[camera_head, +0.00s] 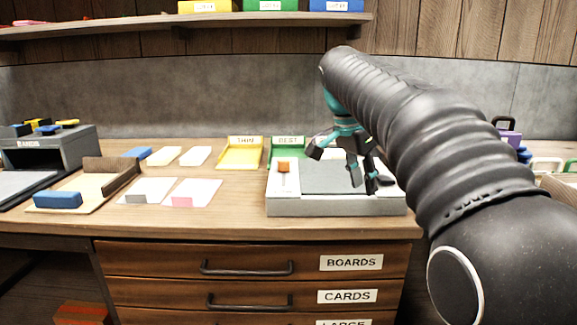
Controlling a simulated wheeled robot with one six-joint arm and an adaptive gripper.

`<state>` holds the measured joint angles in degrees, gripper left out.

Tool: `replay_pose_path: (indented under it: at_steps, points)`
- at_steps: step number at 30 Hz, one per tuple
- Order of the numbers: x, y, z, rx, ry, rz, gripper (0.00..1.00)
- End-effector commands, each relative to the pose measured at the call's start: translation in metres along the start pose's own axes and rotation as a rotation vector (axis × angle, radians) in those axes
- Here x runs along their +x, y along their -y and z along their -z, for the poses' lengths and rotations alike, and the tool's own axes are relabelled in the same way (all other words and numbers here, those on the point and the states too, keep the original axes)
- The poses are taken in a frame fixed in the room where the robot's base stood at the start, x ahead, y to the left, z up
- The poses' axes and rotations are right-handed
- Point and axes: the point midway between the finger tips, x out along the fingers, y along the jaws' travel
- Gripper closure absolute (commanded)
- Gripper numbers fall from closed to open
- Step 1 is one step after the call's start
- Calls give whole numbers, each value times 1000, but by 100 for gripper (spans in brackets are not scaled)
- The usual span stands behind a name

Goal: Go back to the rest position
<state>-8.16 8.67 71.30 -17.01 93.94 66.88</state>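My gripper (346,158) hangs at the end of my dark ribbed arm, which reaches in from the right. It is teal and dark grey, and its fingers point down over the grey box-like mould (335,205) on the bench. The fingers stand apart, and I see nothing held between them. Whether a fingertip touches the mould cannot be told. An orange-topped piece (284,167) stands upright at the left part of the mould. My gripper hides part of the mould's right side.
White cards and small blocks lie to the left, beside a grey holder (62,152). A shelf (180,26) with coloured boxes runs above. Drawers (250,258) are below. Purple and blue items stand behind my arm.

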Motion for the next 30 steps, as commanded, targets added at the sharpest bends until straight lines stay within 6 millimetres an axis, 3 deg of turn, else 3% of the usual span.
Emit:
replay_pose_path:
  at_steps: [1, 11, 21, 30]
  points:
    - [0, -17, -6, -55, 4, 24, 69]
    - [29, -102, -56, -434, 0, 188, 69]
    - [92, -186, -128, -776, -78, 348, 69]
    - [142, -227, -173, -955, -158, 421, 69]
